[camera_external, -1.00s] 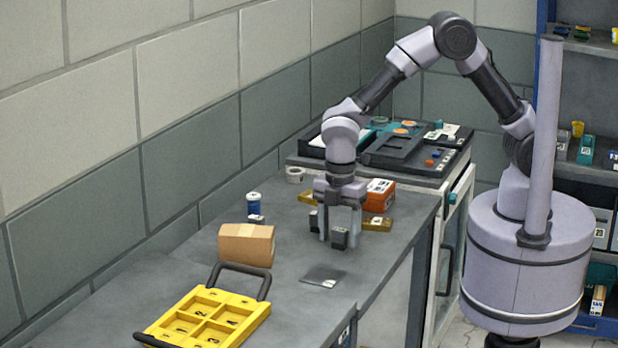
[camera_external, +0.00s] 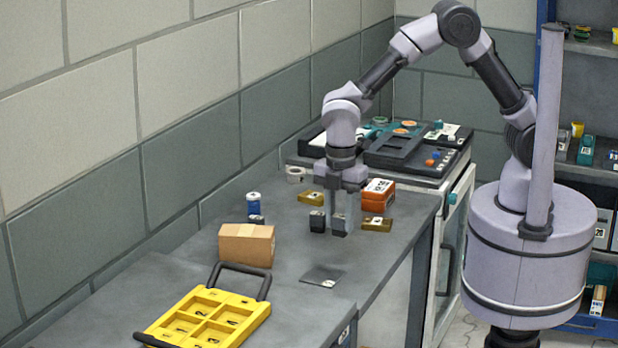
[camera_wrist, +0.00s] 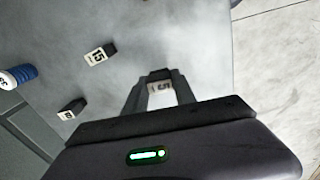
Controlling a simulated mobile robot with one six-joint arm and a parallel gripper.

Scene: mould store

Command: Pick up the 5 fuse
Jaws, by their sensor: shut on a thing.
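My gripper (camera_external: 339,222) points down above the grey bench and is shut on a small dark fuse with a pale label. In the wrist view, the fuse (camera_wrist: 160,87) sits between my two fingertips (camera_wrist: 160,92); its label seems to show a 5, partly cut off by the fingers. A second dark fuse (camera_external: 317,221) stands on the bench just left of my gripper. A third dark fuse (camera_external: 257,219) sits by the blue-and-white cylinder. The wrist view shows one loose fuse marked 15 (camera_wrist: 97,55) and another (camera_wrist: 70,110) whose number is unclear.
A yellow compartment tray (camera_external: 220,305) with a black handle lies at the front left. A cardboard box (camera_external: 246,245), a blue-and-white cylinder (camera_external: 254,204), brass-coloured blocks (camera_external: 377,224) and an orange box (camera_external: 378,196) stand around. A flat grey plate (camera_external: 323,276) lies in front.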

